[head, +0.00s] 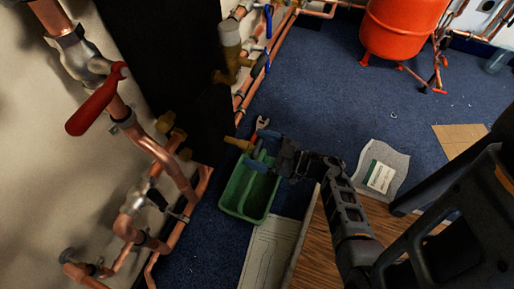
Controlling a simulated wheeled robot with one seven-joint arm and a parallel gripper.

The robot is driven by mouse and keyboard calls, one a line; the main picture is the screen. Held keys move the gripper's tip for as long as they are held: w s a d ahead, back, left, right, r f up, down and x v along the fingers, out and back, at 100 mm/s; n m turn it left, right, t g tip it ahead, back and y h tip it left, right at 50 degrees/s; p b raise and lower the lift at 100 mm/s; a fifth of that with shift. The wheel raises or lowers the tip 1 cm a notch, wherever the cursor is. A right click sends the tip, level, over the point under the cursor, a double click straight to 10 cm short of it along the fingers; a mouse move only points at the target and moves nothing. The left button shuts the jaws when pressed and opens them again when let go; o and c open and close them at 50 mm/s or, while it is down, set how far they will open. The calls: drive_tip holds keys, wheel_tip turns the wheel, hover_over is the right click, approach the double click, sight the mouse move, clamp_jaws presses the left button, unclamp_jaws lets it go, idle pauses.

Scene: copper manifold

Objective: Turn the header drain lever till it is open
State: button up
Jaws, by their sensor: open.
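Copper pipework with valves runs along the left wall in the head view. A red lever (97,100) sits on a valve at the upper left, slanting down to the left. A smaller black lever (157,199) is on a valve lower down. Blue levers (260,64) show on the pipes at the top. I cannot tell which lever is the header drain lever. A brass fitting (239,144) juts out over the green tray. My gripper (274,159) is open, over the tray's far right edge, right of the fitting and apart from the levers. Its fingertips are small and dark.
A green tray (231,204) stands on the blue carpet, with a wrench (262,123) beyond it. A pale board (265,255) lies in front. A red tank (402,28) on legs stands at the back. Paper (381,175) and cardboard (462,140) lie right. The middle carpet is mostly clear.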

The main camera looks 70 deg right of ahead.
drive_tip(key=shift+w, duration=0.45)
drive_tip(key=shift+c, duration=0.3)
drive_tip(key=c, duration=0.9)
